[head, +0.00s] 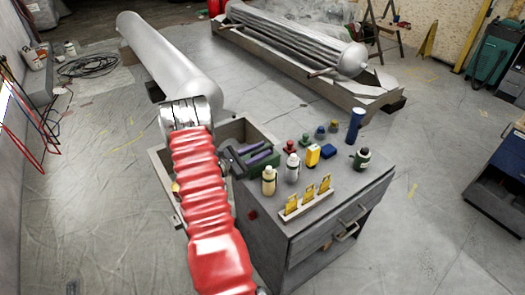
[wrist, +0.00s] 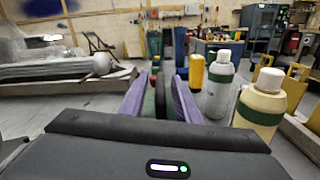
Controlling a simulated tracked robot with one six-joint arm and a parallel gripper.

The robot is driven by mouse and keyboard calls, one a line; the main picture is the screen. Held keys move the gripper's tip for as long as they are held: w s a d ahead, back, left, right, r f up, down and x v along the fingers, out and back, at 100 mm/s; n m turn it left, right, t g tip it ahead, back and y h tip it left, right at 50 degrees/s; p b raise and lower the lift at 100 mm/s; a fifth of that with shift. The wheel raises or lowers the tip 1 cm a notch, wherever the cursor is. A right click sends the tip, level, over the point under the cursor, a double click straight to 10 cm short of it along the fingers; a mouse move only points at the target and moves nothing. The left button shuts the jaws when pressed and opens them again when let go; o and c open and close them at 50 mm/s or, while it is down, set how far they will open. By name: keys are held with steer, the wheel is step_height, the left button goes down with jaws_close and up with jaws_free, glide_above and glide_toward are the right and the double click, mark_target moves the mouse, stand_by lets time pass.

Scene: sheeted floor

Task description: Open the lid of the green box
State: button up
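A green box (head: 270,165) sits at the left end of the grey cabinet top, partly covered by my gripper. A green strip, likely part of it, shows between my fingers in the wrist view (wrist: 148,107). My gripper (head: 262,152) is at the box, its two purple fingers above or beside it. In the wrist view the fingers (wrist: 158,82) are apart, with a gap between them. I cannot tell whether they touch the box. The lid and its edge are not clearly visible.
On the cabinet (head: 310,225) stand a cream bottle (head: 269,181), a grey bottle (head: 292,169), a yellow item (head: 313,156), a blue cylinder (head: 355,126), a dark green jar (head: 361,158) and a rack (head: 306,205) with yellow pieces.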

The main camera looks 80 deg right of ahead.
steer(key=shift+s+d, duration=0.35)
steer(key=shift+d, duration=0.1)
steer(key=shift+c, duration=0.5)
jaws_close()
steer(key=shift+a, duration=0.1)
